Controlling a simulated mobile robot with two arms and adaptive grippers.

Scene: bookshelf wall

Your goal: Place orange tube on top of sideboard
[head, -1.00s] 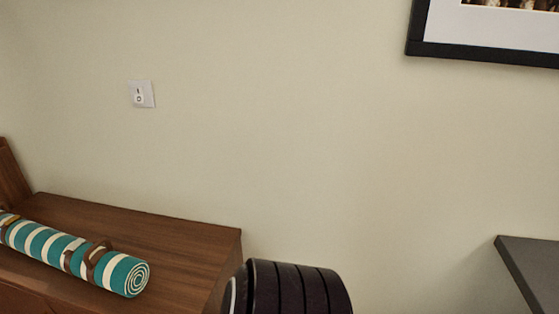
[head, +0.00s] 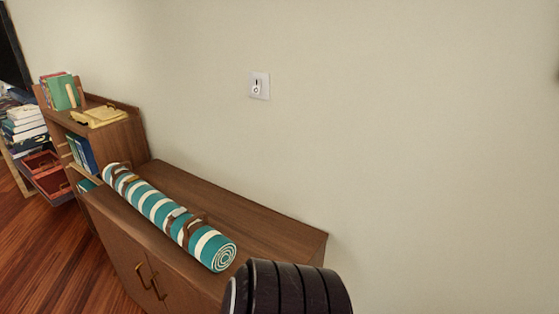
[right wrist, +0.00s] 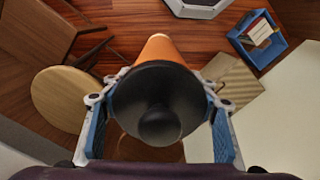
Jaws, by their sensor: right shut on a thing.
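The orange tube (right wrist: 160,47) shows in the right wrist view, with a large dark round end facing the camera. My right gripper (right wrist: 157,105) is shut on it, with a blue-padded finger on either side. The tube does not show in the head view. The brown wooden sideboard (head: 245,207) stands against the wall in the head view, with doors and handles on its front. My left gripper is in neither view.
A teal and white striped roll (head: 160,211) with brown straps lies along the sideboard top. The strip behind it, by the wall, is bare. A small bookshelf (head: 119,135) adjoins the far end. A round wooden seat (right wrist: 60,98) and blue bin (right wrist: 256,40) are below.

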